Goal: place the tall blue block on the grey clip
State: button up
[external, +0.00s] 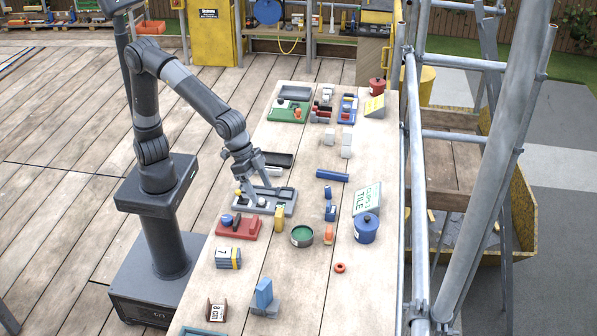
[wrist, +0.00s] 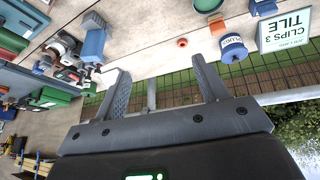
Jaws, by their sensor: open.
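A tall blue block (external: 264,291) stands upright on a low grey piece (external: 267,309), which looks like the grey clip, near the front of the bench. The blue block (wrist: 94,46) and the grey piece (wrist: 94,20) also show at the upper left of the wrist view. My gripper (external: 250,190) is over the grey tray (external: 277,207), farther up the bench and well apart from the blue block. In the wrist view my gripper (wrist: 160,72) has its fingers spread with nothing between them. In the external view the fingertips are small and partly hidden.
Near the tray are a red tray (external: 250,231), a green bowl (external: 302,236) and a blue pot (external: 366,228). A striped stack (external: 228,257) stands left of the blue block. An orange ring (external: 340,268) lies at right. Scaffold poles (external: 414,180) rise along the right bench edge.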

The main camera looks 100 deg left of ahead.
jog(key=s+a+r+n, duration=0.1)
jog(key=s+a+r, duration=0.1)
jog(key=s+a, duration=0.5)
jog(key=s+a+r, duration=0.3)
jog(key=s+a, duration=0.1)
jog(key=a, duration=0.7)
jog(key=s+a+f+y, duration=0.1)
jog(key=s+a, duration=0.3)
jog(key=s, duration=0.3)
jog(key=s+a+f+n+y, duration=0.1)
jog(key=s+a+f, duration=0.1)
jog(key=s+a, duration=0.3)
jog(key=s, duration=0.3)
jog(key=shift+a+f+t, duration=0.2)
jog(key=shift+a+t, duration=0.1)
jog(key=shift+t, duration=0.1)
